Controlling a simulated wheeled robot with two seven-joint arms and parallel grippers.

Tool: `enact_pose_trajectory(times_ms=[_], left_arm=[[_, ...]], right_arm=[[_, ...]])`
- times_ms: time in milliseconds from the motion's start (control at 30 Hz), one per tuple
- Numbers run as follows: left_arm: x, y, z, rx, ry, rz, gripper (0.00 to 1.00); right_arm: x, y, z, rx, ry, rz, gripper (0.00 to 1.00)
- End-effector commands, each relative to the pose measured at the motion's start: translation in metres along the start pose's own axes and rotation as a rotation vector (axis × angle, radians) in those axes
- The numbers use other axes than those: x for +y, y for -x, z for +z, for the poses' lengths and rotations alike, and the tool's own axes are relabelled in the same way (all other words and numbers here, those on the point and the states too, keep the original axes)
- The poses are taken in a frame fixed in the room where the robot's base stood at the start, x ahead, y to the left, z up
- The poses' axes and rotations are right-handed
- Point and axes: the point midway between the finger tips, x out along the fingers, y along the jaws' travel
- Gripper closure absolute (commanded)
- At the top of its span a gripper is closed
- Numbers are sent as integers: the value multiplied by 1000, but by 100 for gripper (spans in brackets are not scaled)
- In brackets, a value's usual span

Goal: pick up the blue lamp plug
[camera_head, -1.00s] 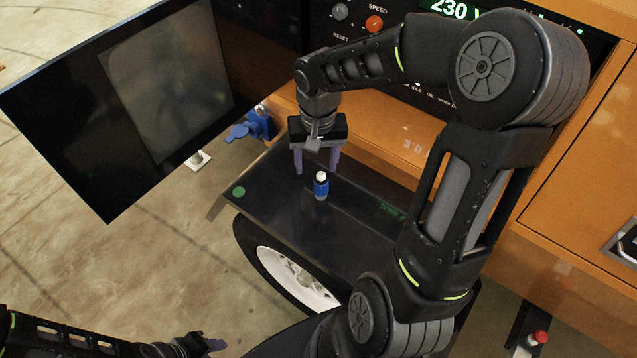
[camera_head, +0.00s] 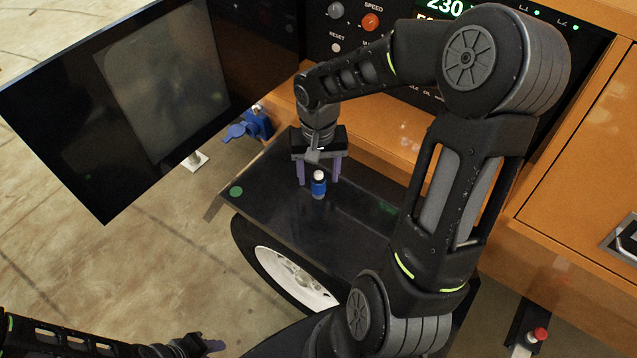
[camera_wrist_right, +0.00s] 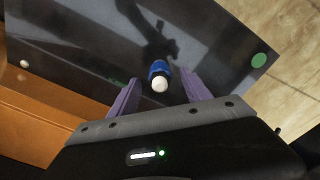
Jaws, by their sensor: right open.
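The blue lamp plug (camera_head: 319,185) stands upright on the black shelf (camera_head: 270,215), with a white top and a blue body. It also shows in the right wrist view (camera_wrist_right: 159,76), in line with the gap between the fingers. My right gripper (camera_head: 320,183) is open, its two purple fingers pointing down on either side of the plug's upper part as seen from the head. In the right wrist view the fingers (camera_wrist_right: 160,92) are apart with nothing gripped. My left gripper (camera_head: 212,346) is low at the bottom left, far from the plug; its jaws are too small to judge.
An orange machine with a control panel (camera_head: 352,30) stands behind the shelf. A blue socket (camera_head: 250,126) is on its side at the left. A dark open panel (camera_head: 120,110) hangs at the upper left. A wheel (camera_head: 290,275) is below the shelf.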

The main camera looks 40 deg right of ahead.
Motion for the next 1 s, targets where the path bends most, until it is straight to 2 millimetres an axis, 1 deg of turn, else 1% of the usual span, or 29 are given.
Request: enact_pose_trajectory(times_ms=[133,300,400,500,1000], left_arm=[[0,1,0,0,0,0,64],[0,1,0,0,0,0,64],[0,0,0,0,0,0,64],[0,0,0,0,0,0,64],[0,0,0,0,0,0,64]], right_arm=[[0,-12,2,-4,1,0,43],[0,-39,2,-4,0,0,43],[0,-49,2,-2,0,-1,43],[0,-52,1,-1,0,0,43],[0,-51,1,0,0,0,43]])
